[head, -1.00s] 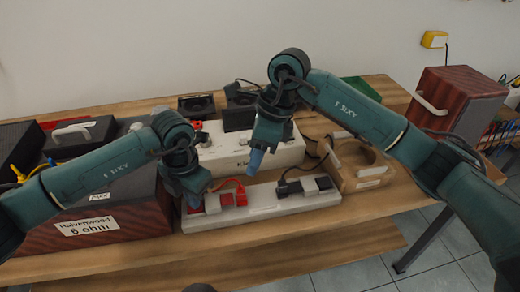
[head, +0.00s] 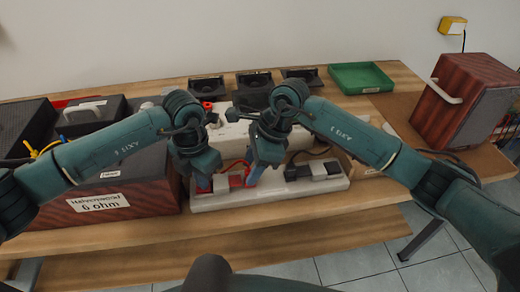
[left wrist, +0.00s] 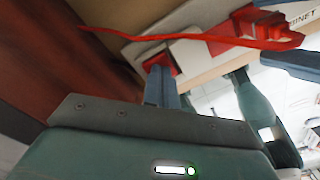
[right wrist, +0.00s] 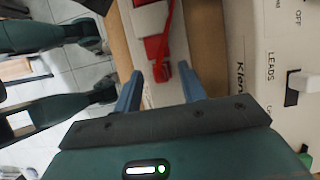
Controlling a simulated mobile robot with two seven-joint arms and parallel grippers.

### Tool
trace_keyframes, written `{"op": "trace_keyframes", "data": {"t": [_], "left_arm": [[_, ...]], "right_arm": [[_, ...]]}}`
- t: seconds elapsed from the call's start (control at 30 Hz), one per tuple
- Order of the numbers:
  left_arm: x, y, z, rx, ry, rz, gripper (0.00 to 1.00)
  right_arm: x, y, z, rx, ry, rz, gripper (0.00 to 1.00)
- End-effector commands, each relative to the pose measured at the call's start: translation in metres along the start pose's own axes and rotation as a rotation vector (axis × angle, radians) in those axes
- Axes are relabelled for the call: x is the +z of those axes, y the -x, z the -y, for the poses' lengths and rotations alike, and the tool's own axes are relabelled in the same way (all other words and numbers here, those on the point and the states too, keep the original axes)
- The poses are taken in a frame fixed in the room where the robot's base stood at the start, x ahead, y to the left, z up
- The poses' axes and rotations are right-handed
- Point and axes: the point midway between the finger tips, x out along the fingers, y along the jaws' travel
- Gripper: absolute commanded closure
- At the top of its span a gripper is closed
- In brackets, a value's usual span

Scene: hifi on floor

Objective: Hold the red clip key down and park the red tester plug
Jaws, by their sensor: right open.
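The long pale block (head: 270,196) lies along the front of the bench. The red clip key (left wrist: 181,57) is at the tips of my left gripper (left wrist: 158,70), whose two blue fingers are together; contact cannot be told for sure. In the head view this gripper (head: 203,185) hides much of the key. The red tester plug (right wrist: 161,71), with its red cable, is between the spread fingers of my right gripper (right wrist: 158,78), which is open. In the head view the right gripper (head: 252,180) is low over the block, close beside the left one.
A black plug and grey key (head: 310,170) sit further right on the block. Behind is a white device (head: 235,133) with a "LEADS" label in the right wrist view. A wood-sided speaker box (head: 130,203) stands left. A green tray (head: 362,78) lies at the back.

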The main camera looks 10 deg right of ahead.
Motion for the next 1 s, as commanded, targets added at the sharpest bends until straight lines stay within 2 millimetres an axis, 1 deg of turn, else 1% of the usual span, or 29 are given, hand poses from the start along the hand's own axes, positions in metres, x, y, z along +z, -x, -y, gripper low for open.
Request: {"op": "trace_keyframes", "data": {"t": [0.03, 0.1, 0.2, 0.5, 1.0], "left_arm": [[-0.001, -0.002, 0.001, -0.002, -0.001, -0.003, 1.0], [-0.001, -0.002, 0.001, -0.002, -0.001, -0.003, 1.0], [-0.001, -0.002, 0.001, -0.002, -0.001, -0.003, 1.0], [-0.001, -0.002, 0.001, -0.002, -0.001, -0.003, 1.0], [-0.001, -0.002, 0.001, -0.002, -0.001, -0.003, 1.0]], "right_arm": [[0.0, -0.006, 0.0, 0.001, -0.001, 0.001, 0.59], [0.0, -0.013, 0.0, 0.002, -0.002, 0.001, 0.59], [0.0, -0.017, 0.0, 0.0, 0.0, 0.0, 0.59], [0.0, -0.019, 0.0, -0.001, 0.0, 0.0, 0.59], [0.0, -0.019, 0.0, 0.0, -0.001, -0.001, 1.0]]}}
